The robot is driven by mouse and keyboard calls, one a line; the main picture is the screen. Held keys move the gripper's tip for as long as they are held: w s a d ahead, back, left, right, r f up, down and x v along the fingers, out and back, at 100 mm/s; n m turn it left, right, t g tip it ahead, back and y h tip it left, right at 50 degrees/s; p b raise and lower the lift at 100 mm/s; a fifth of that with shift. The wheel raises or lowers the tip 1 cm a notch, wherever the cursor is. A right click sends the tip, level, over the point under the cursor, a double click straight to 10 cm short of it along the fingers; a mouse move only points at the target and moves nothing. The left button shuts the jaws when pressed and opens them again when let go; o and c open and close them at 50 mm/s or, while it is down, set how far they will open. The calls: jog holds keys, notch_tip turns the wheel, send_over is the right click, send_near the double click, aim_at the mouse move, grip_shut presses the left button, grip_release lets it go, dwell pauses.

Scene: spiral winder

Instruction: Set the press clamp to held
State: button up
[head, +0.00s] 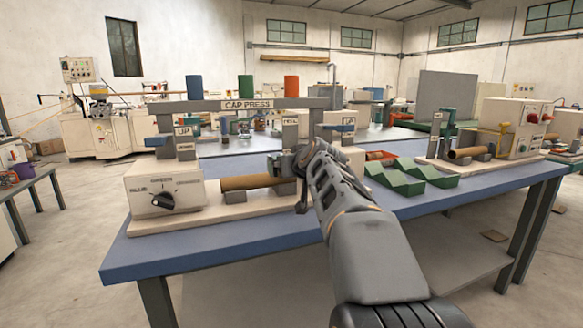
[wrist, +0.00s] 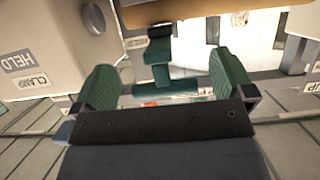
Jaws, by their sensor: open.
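The cap press (head: 250,104) stands on the blue bench, with a brown cardboard tube (head: 245,182) lying in it. My gripper (head: 290,165) is at the tube's right end in the head view and hides part of the press there. In the wrist view its two green-padded fingers (wrist: 167,92) are apart, with no object clearly gripped. The clamp's position is unclear.
A selector box (head: 165,195) with a black knob stands at the press's left end. Green V-shaped blocks (head: 412,175) lie right of my arm. Another tube fixture (head: 468,153) and a control box (head: 515,128) stand farther right. The bench's front edge (head: 220,258) is clear.

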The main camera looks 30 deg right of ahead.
jog(key=shift+r, duration=0.1)
jog(key=p+v, duration=0.2)
jog(key=v, duration=1.2)
jog(key=shift+w, duration=0.1)
